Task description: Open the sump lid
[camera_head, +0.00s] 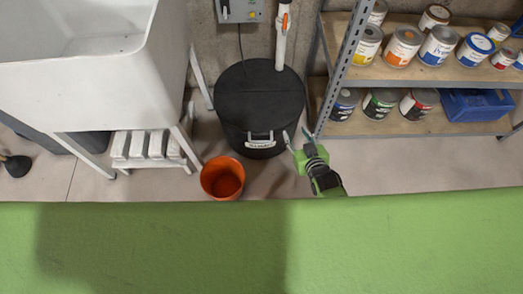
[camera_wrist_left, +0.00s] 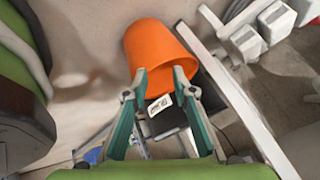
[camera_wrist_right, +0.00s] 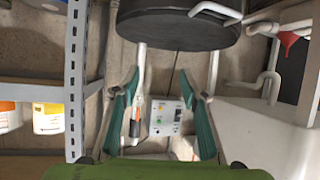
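The sump lid (camera_head: 258,90) is a round black disc on a black basin against the wall, and it lies flat. A light handle (camera_head: 262,138) sits at its front edge with a white label by it. In the right wrist view the black lid (camera_wrist_right: 170,27) fills the top, with its handle (camera_wrist_right: 215,13) at the upper right. My right gripper (camera_head: 298,142) is open and empty, to the right of the handle and apart from it. My left gripper (camera_wrist_left: 159,72) is open in the left wrist view, its fingertips overlapping an orange bucket (camera_wrist_left: 153,45); contact is unclear. It is not visible in the head view.
The orange bucket (camera_head: 222,180) stands on the floor in front of the basin. A white sink (camera_head: 85,85) stands left; a shelf rack (camera_head: 395,128) with paint cans and a blue box (camera_head: 475,105) stands right. A white pipe (camera_head: 281,45) rises at the lid's back edge.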

